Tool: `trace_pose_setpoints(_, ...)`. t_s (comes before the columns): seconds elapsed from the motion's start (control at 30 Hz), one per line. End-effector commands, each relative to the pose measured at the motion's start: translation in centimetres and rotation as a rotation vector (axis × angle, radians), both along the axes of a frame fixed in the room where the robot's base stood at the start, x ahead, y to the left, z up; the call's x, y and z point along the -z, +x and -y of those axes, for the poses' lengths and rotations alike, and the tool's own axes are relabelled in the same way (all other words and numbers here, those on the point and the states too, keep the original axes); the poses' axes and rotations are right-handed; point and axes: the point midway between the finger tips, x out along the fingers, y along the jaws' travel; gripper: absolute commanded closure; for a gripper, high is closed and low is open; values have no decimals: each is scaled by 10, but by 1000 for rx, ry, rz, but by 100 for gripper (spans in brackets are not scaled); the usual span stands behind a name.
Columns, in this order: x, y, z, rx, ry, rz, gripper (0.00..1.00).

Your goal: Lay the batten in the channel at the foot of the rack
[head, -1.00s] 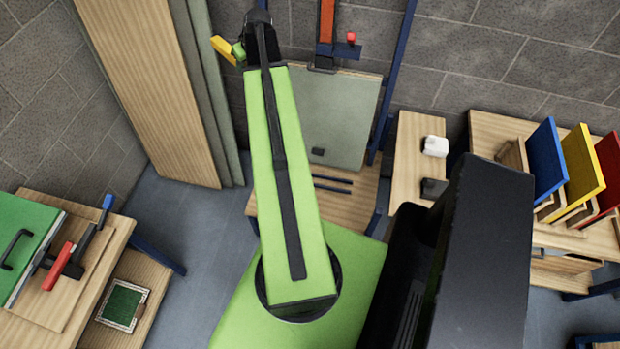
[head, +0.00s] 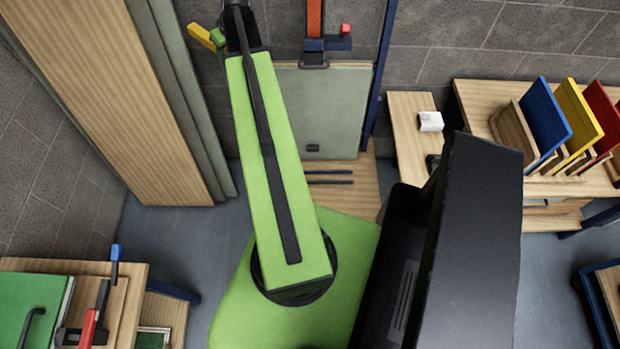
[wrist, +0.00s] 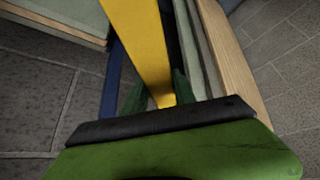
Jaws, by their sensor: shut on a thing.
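The yellow batten (wrist: 145,45) is in my gripper (wrist: 158,90), whose dark green fingers close on either side of it in the wrist view. The batten runs away from the gripper toward the top of that view. In the head view a short yellow piece of it (head: 200,36) shows left of my arm's far end; the rest is hidden. The rack (head: 370,85) has blue posts and a grey-green panel (head: 335,110). At its foot, two parallel dark strips (head: 330,182) lie on a wooden base, seemingly the channel. The batten is up and apart from them.
Tall wood and grey-green boards (head: 110,90) lean at the left wall. A wooden table (head: 120,280) with a green panel and clamp stands at lower left. At right are a narrow bench (head: 405,125) with a white object and a stand of coloured boards (head: 545,115).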

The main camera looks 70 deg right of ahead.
Motion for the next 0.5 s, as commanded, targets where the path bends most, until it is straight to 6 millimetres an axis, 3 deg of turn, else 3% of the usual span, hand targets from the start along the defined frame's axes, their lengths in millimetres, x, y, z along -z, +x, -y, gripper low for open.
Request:
trace_pose_setpoints(0.17,30,7,-31,114,2,-8,100)
trace_pose_setpoints(0.5,128,14,-111,859,11,-18,100)
